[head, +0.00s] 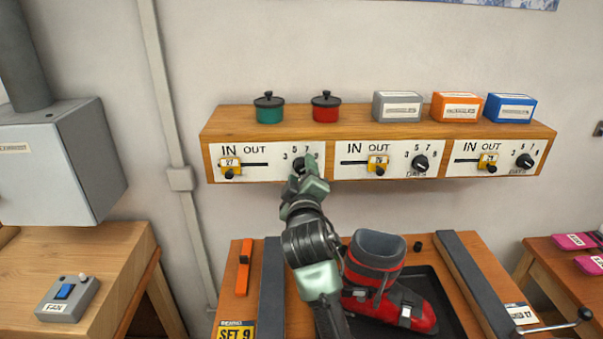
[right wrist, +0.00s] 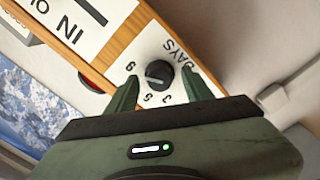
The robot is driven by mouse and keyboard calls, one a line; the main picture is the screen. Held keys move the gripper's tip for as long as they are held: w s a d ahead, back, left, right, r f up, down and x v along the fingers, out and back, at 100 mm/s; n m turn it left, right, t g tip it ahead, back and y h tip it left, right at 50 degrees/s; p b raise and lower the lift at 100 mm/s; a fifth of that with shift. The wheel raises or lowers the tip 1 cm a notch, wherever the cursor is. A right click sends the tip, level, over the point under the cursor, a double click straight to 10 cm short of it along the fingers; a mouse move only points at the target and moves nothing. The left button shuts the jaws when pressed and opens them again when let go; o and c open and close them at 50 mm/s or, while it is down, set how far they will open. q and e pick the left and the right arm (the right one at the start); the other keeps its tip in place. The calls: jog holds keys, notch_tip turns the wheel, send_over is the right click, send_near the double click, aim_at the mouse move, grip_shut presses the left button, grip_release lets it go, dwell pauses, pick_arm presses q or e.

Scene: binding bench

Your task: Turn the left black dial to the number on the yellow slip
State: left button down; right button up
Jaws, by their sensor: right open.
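The left black dial (head: 299,162) is on the left white panel of the wall shelf, partly hidden by my gripper in the head view. In the right wrist view the dial (right wrist: 160,75) shows a white pointer mark towards the left of that picture, with printed digits around it. My right gripper (head: 311,178) is open in front of the dial, one finger on each side of it, with gaps visible. The yellow slip (head: 236,332) at the bottom of the head view reads "SET 9". My left gripper is not in view.
Beside the dial is an IN/OUT slider with a yellow tag (head: 230,164). Two similar panels (head: 393,160) continue to the right. Pots and boxes stand on the shelf (head: 352,117). Below, a red ski boot (head: 411,307) stands on the bench, close to my right arm.

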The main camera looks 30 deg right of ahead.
jog(key=b+v, duration=0.2)
jog(key=v, duration=0.5)
jog(key=shift+s, duration=0.2)
jog(key=shift+f, duration=0.15)
